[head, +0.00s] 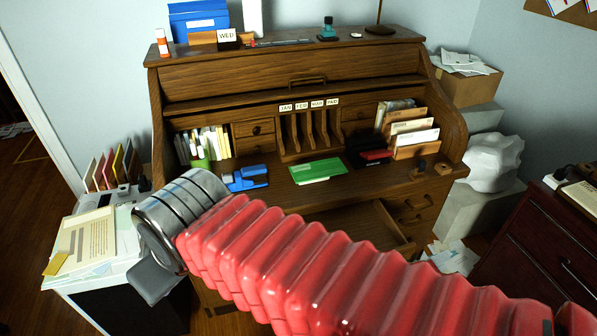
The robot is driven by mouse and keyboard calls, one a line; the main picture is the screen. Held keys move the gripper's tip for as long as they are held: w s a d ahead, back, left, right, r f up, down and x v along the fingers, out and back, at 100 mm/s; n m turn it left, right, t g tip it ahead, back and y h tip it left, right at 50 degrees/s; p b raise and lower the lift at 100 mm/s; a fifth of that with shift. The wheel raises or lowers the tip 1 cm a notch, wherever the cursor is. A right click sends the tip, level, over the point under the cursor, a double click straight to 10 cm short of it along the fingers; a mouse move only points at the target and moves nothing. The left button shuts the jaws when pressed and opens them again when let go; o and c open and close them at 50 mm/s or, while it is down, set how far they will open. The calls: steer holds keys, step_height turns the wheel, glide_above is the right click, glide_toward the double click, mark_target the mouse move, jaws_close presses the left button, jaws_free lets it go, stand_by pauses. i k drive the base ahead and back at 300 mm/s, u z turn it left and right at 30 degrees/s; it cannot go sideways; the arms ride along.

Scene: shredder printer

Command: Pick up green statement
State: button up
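The green statement (317,169) lies flat on the writing surface of the wooden roll-top desk (263,187), near its middle. A pale sheet edge shows at its front. My red ribbed arm crosses the lower part of the head view from the lower right. My gripper (150,278) is at the arm's far end on the left, in front of the desk and well to the left of the statement. Its fingers are mostly hidden behind the metal wrist, so I cannot see whether it is open.
A blue stapler-like object (246,178) sits left of the statement and a black-and-red item (370,153) sits right. A drawer (365,235) below the desktop stands open. A side table (95,285) with papers is at the left. Envelopes (413,138) stand in a rack on the right.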

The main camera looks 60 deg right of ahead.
mark_target(316, 170)
steer(key=u, duration=1.4)
steer(key=k, duration=1)
steer(key=z, duration=1.7)
